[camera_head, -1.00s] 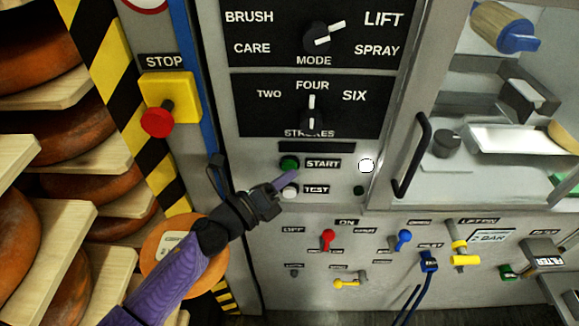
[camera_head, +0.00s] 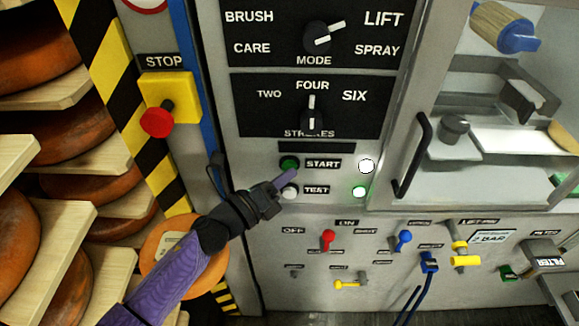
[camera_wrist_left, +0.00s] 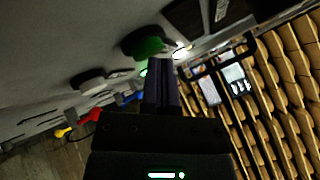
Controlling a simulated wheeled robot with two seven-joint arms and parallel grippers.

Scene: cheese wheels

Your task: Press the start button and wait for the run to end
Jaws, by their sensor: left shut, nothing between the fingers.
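The green start button (camera_head: 289,163) sits left of the START label (camera_head: 322,164) on the grey panel. It also shows large in the left wrist view (camera_wrist_left: 146,42), just beyond my fingertips. My left gripper (camera_head: 290,177) is shut and empty, its purple fingertips just below the start button and above the white test button (camera_head: 290,190). I cannot tell whether they touch the start button. Right of the labels, a white lamp (camera_head: 366,166) and a green lamp (camera_head: 359,191) are both lit. My right gripper is out of view.
A red stop button (camera_head: 157,122) on a yellow box is to the left. The mode knob (camera_head: 317,37) and strokes knob (camera_head: 311,119) are above. A black door handle (camera_head: 413,155) stands to the right, with coloured valves below. Cheese shelves fill the left.

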